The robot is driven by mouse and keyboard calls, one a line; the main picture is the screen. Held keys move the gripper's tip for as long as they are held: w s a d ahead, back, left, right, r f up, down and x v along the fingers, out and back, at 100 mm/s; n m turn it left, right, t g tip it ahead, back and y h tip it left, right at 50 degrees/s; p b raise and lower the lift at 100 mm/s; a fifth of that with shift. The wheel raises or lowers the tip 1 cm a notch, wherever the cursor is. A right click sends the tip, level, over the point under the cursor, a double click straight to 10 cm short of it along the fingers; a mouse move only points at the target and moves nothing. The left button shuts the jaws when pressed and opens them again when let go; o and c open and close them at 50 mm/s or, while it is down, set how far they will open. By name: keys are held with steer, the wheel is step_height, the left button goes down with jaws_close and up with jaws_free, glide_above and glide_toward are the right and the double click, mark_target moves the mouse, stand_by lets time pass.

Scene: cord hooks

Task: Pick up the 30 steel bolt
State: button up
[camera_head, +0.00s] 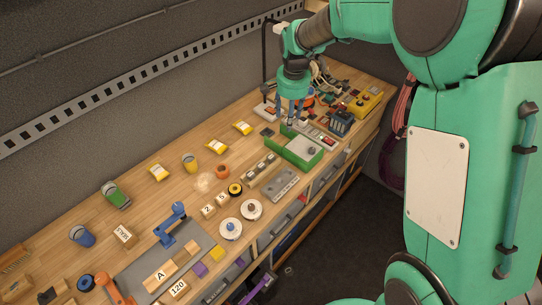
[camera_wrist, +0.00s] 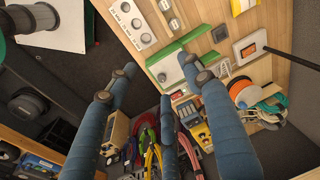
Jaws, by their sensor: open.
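My gripper (camera_head: 290,117) hangs from the green wrist, pointing down over the bench near the far end of the green tray. In the wrist view its blue fingers (camera_wrist: 156,76) are spread, with nothing between them. A small grey round piece (camera_head: 311,151) sits in the right part of the green tray (camera_head: 284,151); it may be the steel bolt, but I cannot read a 30 on it. The wrist view shows small grey cylindrical pieces (camera_wrist: 174,25) near the green tray edge, apart from the fingers. I cannot tell for certain which one is the bolt.
A grey plate with round holes (camera_head: 280,184) and a row of small blocks (camera_head: 258,166) lie left of the tray. A dark blue holder (camera_head: 341,122), a yellow box (camera_head: 367,103) and coiled cables (camera_wrist: 265,107) crowd the far end.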

steer(key=m+g+p, duration=0.1)
steer(key=m+p, duration=0.1)
glide_above(271, 157)
step_height(271, 157, down, 16)
steer(key=r, duration=0.1)
steer(key=shift+w+f, duration=0.2)
steer(key=shift+f, duration=0.05)
steer(key=shift+f+p, duration=0.35)
steer(key=shift+f, duration=3.95)
steer(key=shift+f, duration=0.15)
steer(key=shift+f+p, duration=0.55)
steer(key=shift+f, duration=1.9)
jaws_close()
